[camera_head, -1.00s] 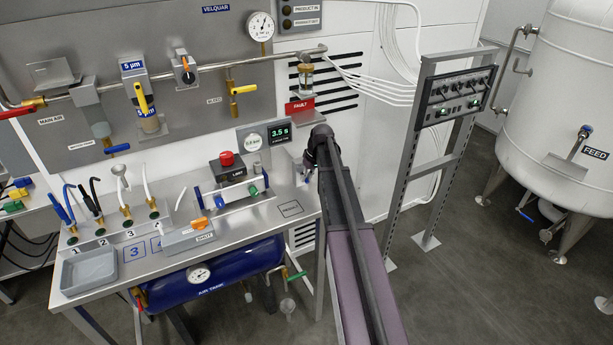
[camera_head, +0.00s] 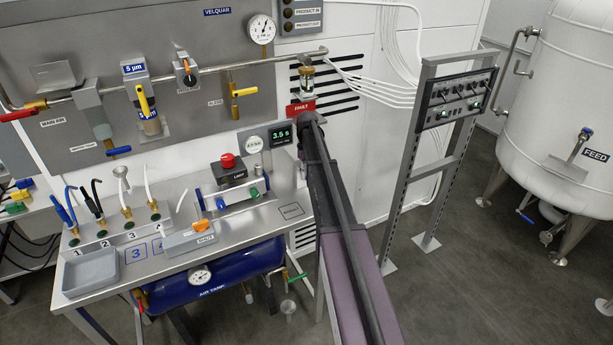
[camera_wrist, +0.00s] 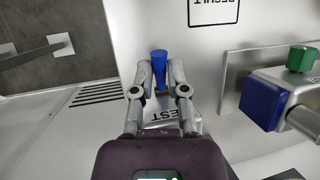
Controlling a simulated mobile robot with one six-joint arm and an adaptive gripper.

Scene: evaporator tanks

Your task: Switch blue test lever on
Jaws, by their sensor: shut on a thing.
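The blue test lever (camera_wrist: 159,66) stands at the upper middle of the wrist view, above a metal body marked with letters that read "EST". My gripper (camera_wrist: 160,82) has its two fingers on either side of the lever and is shut on it. The blue top sticks out past the fingertips. In the head view my arm covers the lever and the gripper, at the right end of the steel bench (camera_head: 262,226).
A fixture with a blue block (camera_wrist: 263,102) and a green knob (camera_wrist: 301,58) is close at the right in the wrist view. A rack (camera_head: 460,95) stands to the right.

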